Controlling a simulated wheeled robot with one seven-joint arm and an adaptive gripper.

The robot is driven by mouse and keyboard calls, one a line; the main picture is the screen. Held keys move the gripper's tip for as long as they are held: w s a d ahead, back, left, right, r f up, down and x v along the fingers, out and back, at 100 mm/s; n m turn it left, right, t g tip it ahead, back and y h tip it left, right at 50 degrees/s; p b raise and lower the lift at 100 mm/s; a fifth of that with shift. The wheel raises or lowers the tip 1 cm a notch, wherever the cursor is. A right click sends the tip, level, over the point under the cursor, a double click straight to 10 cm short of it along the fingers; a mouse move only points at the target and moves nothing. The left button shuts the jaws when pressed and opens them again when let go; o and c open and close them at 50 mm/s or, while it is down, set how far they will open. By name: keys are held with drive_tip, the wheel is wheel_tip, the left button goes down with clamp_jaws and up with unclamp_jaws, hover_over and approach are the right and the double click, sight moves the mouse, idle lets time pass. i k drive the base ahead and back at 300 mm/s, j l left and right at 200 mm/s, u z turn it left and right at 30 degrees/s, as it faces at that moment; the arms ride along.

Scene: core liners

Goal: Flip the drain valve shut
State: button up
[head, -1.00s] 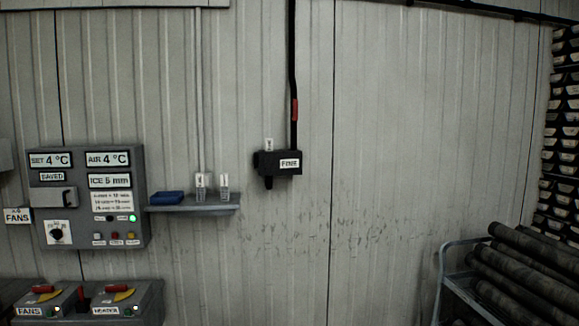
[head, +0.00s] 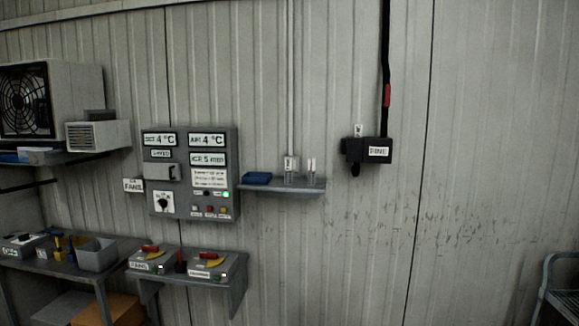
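No part that I can name for certain as the drain valve shows. A black pipe (head: 386,60) with a red piece (head: 387,96) on it runs down the wall into a black box (head: 367,151). The box has a white label (head: 379,151) too blurred to read and a short stub below it. Whether the red piece is a valve handle I cannot tell. Two switch boxes (head: 151,259) (head: 209,266) with red and yellow handles stand on a low shelf. My gripper is not in view.
A grey control panel (head: 190,216) hangs on the corrugated wall, with a small shelf (head: 283,190) beside it. At left are a fan unit (head: 22,100) and a bench with a grey bin (head: 97,254). A rack edge (head: 548,290) shows at lower right.

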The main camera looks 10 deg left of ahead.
sight(386, 104)
drive_tip(key=i+l, duration=0.15)
drive_tip(key=i, duration=0.9)
drive_tip(key=i+j, duration=0.1)
drive_tip(key=i, duration=0.6)
drive_tip(key=i+j, duration=0.15)
drive_tip(key=i, duration=0.5)
